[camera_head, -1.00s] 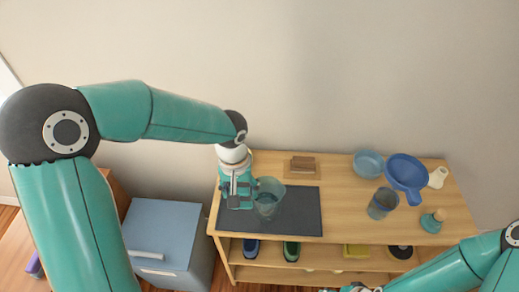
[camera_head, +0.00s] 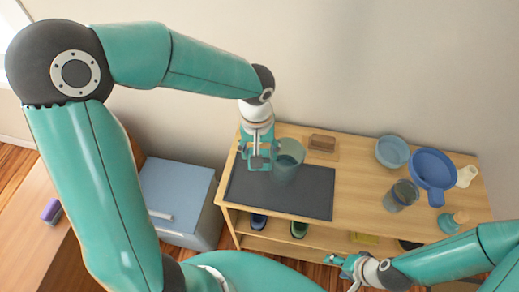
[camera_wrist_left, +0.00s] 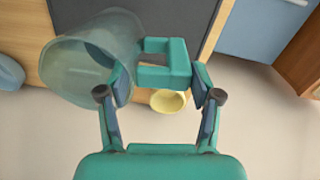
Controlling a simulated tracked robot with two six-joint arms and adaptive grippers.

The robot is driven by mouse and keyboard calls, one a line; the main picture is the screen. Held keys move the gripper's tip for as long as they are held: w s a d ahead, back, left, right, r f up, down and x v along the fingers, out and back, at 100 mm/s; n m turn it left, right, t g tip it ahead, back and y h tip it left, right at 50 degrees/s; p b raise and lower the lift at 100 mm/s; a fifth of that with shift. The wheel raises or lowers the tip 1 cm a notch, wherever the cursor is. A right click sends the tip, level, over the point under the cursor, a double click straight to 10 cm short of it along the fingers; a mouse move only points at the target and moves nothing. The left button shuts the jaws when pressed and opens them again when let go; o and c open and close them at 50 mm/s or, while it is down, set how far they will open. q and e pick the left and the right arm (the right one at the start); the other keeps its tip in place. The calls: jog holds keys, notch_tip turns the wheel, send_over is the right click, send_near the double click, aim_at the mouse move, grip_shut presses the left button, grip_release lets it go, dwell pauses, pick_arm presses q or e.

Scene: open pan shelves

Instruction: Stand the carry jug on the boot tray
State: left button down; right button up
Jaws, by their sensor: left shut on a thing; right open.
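The carry jug (camera_head: 289,158) is a translucent grey-green vessel, roughly upright. My left gripper (camera_head: 260,164) is shut on its squared teal handle. In the left wrist view, the jug (camera_wrist_left: 85,65) is left of the fingers and the handle (camera_wrist_left: 178,65) is between them (camera_wrist_left: 160,88). The boot tray (camera_head: 300,200) is a flat dark grey rectangle on the shelf top. In the head view the jug overlaps the tray's back part; I cannot tell whether its base touches. My right gripper (camera_head: 341,264) is open and empty, low in front of the shelves.
A brown block (camera_head: 322,142) lies behind the tray. To the right stand a light blue bowl (camera_head: 392,151), a blue pan (camera_head: 432,170) and a grey-blue cup (camera_head: 401,197). A pale yellow round vessel (camera_wrist_left: 167,101) shows in the wrist view. The tray's front is bare.

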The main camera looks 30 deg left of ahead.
pick_arm(q)
jog(key=shift+f+b, duration=2.45)
jog(key=shift+f, duration=0.35)
jog(key=shift+r, duration=0.1)
jog(key=shift+f+b, duration=0.6)
jog(key=shift+b, duration=0.25)
jog(key=shift+c, duration=0.6)
grip_release()
jog(key=shift+s, duration=0.1)
